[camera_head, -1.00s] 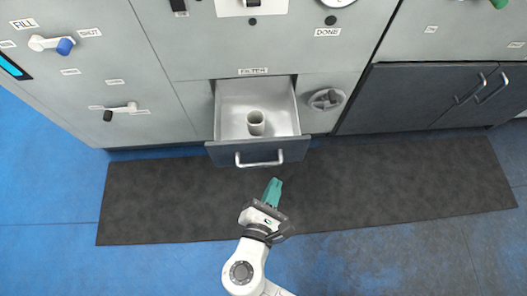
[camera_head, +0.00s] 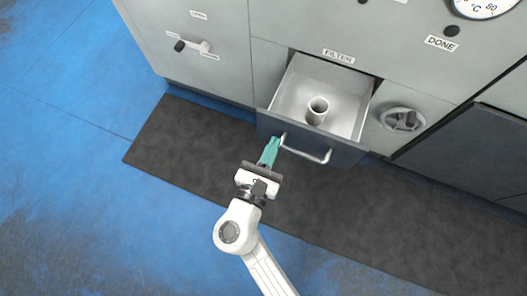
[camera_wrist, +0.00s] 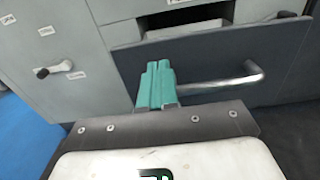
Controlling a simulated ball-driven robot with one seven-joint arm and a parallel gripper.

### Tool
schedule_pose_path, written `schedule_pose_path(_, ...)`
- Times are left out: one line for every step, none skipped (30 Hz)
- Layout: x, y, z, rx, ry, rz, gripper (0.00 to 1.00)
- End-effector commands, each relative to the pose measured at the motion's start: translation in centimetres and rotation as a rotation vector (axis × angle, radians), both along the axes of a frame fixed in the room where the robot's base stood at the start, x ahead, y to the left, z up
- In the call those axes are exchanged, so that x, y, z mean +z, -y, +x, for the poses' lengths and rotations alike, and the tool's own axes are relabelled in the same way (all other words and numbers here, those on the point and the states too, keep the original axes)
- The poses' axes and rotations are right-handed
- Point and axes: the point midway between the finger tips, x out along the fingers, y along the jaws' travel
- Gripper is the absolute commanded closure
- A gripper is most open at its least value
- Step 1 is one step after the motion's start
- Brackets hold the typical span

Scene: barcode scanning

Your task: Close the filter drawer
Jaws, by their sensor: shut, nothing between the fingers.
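The filter drawer (camera_head: 312,143) is pulled out of the grey cabinet. The FILTER label (camera_head: 339,57) is above the opening. My gripper (camera_head: 269,149) has teal fingers, shut and empty, at the left end of the handle. In the wrist view the shut fingers (camera_wrist: 156,86) overlap the left part of the drawer front (camera_wrist: 205,62), with the handle (camera_wrist: 225,82) running right from behind them. I cannot tell whether they touch it.
A round knob (camera_head: 402,119) is right of the drawer, and a lever (camera_head: 193,46) is on the cabinet to the left. A dark mat (camera_head: 190,141) lies on the blue floor (camera_head: 75,150) below. Floor on the left is clear.

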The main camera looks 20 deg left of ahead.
Motion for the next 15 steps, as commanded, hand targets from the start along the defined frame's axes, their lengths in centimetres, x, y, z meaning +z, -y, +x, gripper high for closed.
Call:
schedule_pose_path(-0.3,0.1,0.9,-0.003,0.003,0.002,1.00)
schedule_pose_path(-0.2,0.1,1.4,-0.002,0.002,0.001,1.00)
schedule_pose_path(-0.2,0.1,1.9,-0.002,0.002,0.001,1.00)
schedule_pose_path(-0.2,0.1,2.2,-0.002,0.002,0.001,1.00)
schedule_pose_path(-0.2,0.1,2.5,-0.001,0.001,0.001,1.00)
schedule_pose_path(-0.2,0.1,2.9,-0.001,0.001,0.002,1.00)
schedule_pose_path(-0.1,0.1,3.2,-0.001,0.001,0.002,1.00)
schedule_pose_path(-0.1,0.1,3.3,-0.002,0.001,0.002,1.00)
schedule_pose_path(-0.1,0.1,3.5,-0.002,0.000,0.001,1.00)
schedule_pose_path(-0.1,0.1,3.6,-0.001,0.000,0.001,1.00)
schedule_pose_path(-0.1,0.1,3.7,-0.001,0.000,0.001,1.00)
schedule_pose_path(0.0,0.1,3.8,-0.001,0.000,0.000,1.00)
schedule_pose_path(0.0,0.1,3.8,-0.001,0.000,0.000,1.00)
schedule_pose_path(0.0,0.1,3.8,-0.001,0.000,0.000,1.00)
schedule_pose_path(0.0,0.1,3.8,-0.001,0.000,0.000,1.00)
